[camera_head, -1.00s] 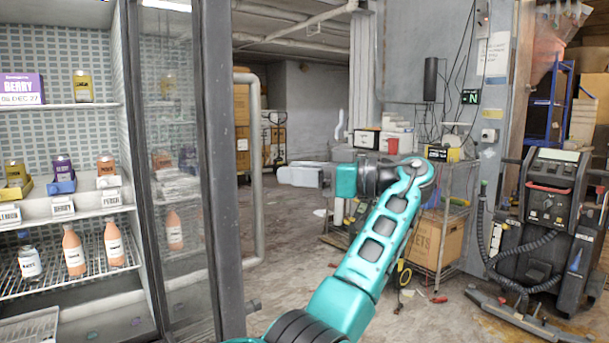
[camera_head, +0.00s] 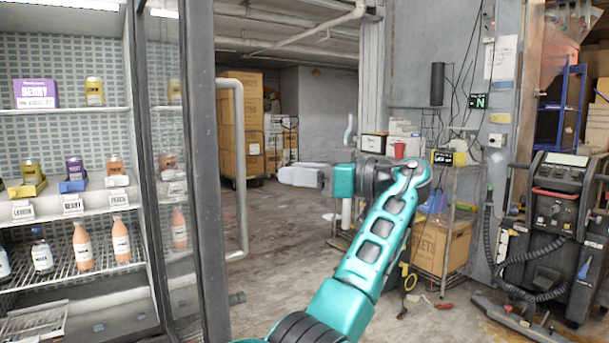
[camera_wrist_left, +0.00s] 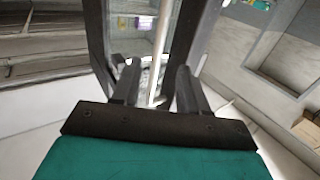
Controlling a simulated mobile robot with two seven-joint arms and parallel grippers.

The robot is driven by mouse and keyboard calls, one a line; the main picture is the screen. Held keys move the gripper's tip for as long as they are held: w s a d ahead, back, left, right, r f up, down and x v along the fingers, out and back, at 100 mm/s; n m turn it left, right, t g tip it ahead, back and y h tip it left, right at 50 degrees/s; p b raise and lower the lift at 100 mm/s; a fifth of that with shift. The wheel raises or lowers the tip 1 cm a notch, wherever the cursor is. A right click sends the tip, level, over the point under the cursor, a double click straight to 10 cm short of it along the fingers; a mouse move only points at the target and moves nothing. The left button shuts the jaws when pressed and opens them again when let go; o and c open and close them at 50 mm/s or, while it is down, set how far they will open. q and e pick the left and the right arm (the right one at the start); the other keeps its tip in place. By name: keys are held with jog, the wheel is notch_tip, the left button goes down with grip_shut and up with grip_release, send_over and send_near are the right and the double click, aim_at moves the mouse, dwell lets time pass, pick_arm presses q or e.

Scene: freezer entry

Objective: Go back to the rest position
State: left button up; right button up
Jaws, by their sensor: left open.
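My left arm is teal and rises from the bottom middle in the head view. Its left gripper (camera_head: 302,176) points left, in front of the open floor and to the right of the freezer's door frame (camera_head: 210,170). In the left wrist view, the two dark fingers of the left gripper (camera_wrist_left: 158,82) stand apart with nothing seen held between them. A pale vertical bar and part of a dark frame show beyond the fingers. My right gripper is in neither view.
An open glass-door freezer at the left holds bottles (camera_head: 82,247), jars and a purple box (camera_head: 35,93). A wire cart (camera_head: 450,220) and a black floor machine (camera_head: 550,230) stand right. Floor in the middle is clear.

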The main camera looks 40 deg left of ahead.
pick_arm(q)
jog(key=shift+d, duration=0.1)
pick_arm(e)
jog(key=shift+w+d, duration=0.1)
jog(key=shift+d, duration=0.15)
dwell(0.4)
